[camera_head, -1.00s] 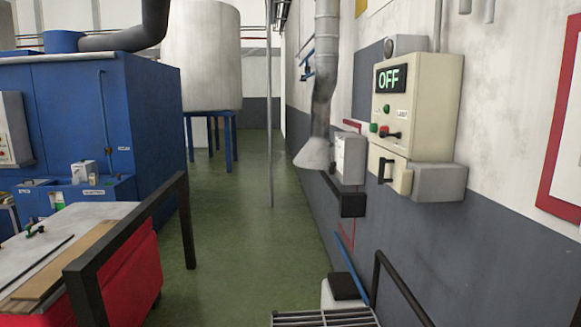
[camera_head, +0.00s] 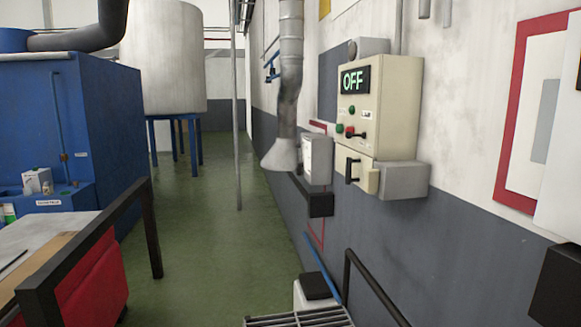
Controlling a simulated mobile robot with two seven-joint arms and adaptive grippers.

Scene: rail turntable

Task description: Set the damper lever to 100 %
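I cannot clearly pick out a damper lever marked in percent. A grey duct (camera_head: 290,80) with a flared end comes down along the right wall. A small blue fitting (camera_head: 271,68) shows beside the duct, too small to tell what it is. A cream control box (camera_head: 395,105) on the wall has a lit OFF display (camera_head: 354,80), green buttons and a red-and-black control (camera_head: 355,134). Below it is a smaller cream box with a black handle (camera_head: 351,170). Neither of my grippers is in view.
A red cart (camera_head: 95,285) and a black rail (camera_head: 95,240) stand at left, with a blue machine (camera_head: 90,140) behind. Green floor (camera_head: 190,225) is free in the middle. A metal grate (camera_head: 300,320) and a black rail (camera_head: 375,285) are at the bottom right.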

